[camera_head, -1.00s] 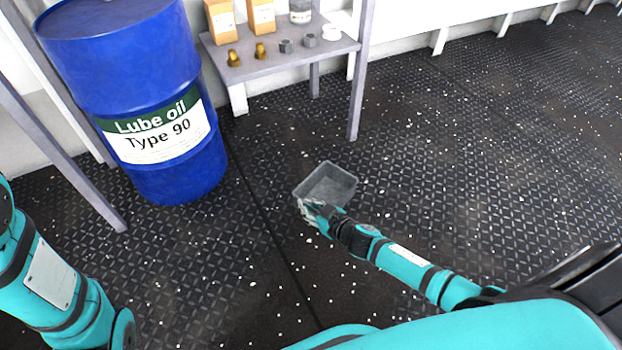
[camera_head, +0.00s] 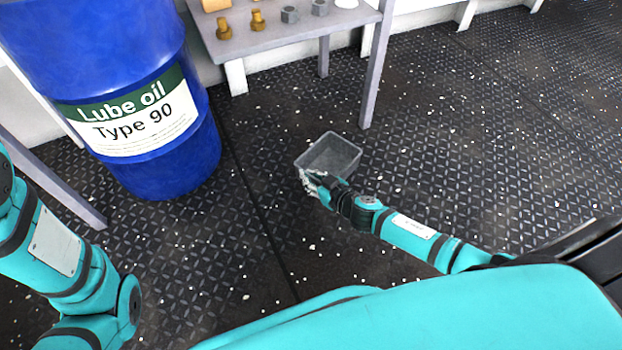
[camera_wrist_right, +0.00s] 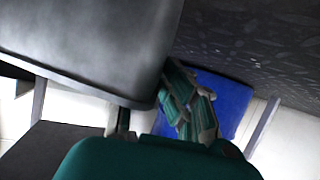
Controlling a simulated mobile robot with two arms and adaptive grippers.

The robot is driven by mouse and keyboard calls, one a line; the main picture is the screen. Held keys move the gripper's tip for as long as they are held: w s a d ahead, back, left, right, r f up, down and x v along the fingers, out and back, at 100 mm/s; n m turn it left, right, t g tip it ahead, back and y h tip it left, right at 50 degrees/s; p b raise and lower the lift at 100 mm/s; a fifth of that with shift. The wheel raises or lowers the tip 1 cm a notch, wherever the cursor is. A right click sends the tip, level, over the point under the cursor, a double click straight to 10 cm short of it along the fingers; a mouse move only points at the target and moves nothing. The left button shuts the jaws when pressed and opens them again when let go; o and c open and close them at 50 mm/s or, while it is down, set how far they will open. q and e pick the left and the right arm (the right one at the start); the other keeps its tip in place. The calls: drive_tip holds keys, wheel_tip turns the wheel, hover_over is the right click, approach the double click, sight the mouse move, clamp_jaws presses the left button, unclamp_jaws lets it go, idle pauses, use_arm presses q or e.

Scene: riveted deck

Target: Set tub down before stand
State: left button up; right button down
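The tub (camera_head: 332,152) is a grey, open-topped box in front of the stand in the head view; it looks empty. My right gripper (camera_head: 312,182) is at the tub's near left corner, its fingers closed on the wall. The tub (camera_wrist_right: 90,45) fills the upper left of the right wrist view, with the right gripper's fingers (camera_wrist_right: 185,100) against its edge. Whether the tub touches the floor cannot be told. The stand (camera_head: 290,40) is a grey shelf at the top. My left gripper is out of view; only my left arm shows.
A blue lube oil drum (camera_head: 180,170) stands left of the stand. Brass fittings (camera_head: 258,20) and grey nuts (camera_head: 290,14) sit on the stand's shelf. The dark patterned deck (camera_head: 450,140) is clear to the right of the tub.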

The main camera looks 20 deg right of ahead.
drive_tip(key=c, duration=1.5)
unclamp_jaws()
drive_tip(key=shift+s+r+p, duration=0.1)
drive_tip(key=shift+p, duration=0.2)
drive_tip(key=p+v, duration=0.5)
drive_tip(key=v, duration=0.6)
drive_tip(key=shift+s+d+r+p, duration=0.15)
drive_tip(key=shift+s+r+p, duration=0.05)
drive_tip(key=shift+s+p, duration=0.15)
